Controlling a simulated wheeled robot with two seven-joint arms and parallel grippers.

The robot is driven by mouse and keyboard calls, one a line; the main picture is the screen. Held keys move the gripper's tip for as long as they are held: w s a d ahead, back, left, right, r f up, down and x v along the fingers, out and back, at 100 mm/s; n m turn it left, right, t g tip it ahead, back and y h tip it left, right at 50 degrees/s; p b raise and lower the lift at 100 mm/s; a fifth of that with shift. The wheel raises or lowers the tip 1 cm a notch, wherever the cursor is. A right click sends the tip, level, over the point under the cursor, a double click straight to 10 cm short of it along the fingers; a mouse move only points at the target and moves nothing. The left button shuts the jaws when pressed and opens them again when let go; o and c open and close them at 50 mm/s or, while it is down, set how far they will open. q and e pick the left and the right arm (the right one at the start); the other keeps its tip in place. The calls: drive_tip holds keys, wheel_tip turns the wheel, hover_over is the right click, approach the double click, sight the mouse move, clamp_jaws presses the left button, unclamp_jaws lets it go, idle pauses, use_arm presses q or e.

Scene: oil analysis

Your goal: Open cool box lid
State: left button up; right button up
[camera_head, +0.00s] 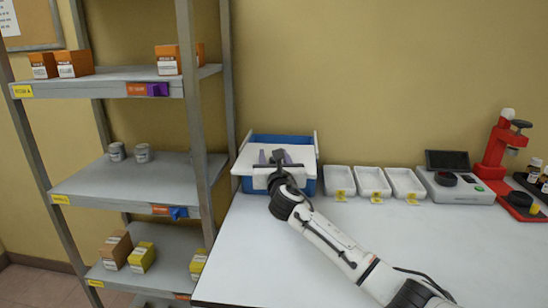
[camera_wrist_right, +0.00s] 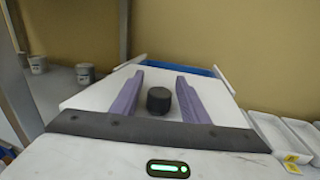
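The cool box is a blue box (camera_head: 302,142) at the back left of the white table, against the wall. Its white lid (camera_head: 250,158) lies over the top, with a blue strip bare at the back. The lid (camera_wrist_right: 95,93) bears a black round knob (camera_wrist_right: 158,100) in the right wrist view. My right gripper (camera_head: 274,157) is over the lid. In the wrist view its two purple fingers (camera_wrist_right: 160,80) stand apart on either side of the knob, with a gap at each side. The front of the box is partly hidden by my right arm. My left gripper is not in view.
Several white trays (camera_head: 339,180) stand right of the box, then a grey device (camera_head: 462,188) and a red stand (camera_head: 500,150). A metal shelf (camera_head: 130,185) with boxes and tins stands close on the left. The table front (camera_head: 260,250) is clear left of my arm.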

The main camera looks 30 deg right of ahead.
drive_tip(key=shift+a, duration=0.1)
drive_tip(key=v, duration=1)
drive_tip(key=shift+s, duration=0.15)
idle(0.4)
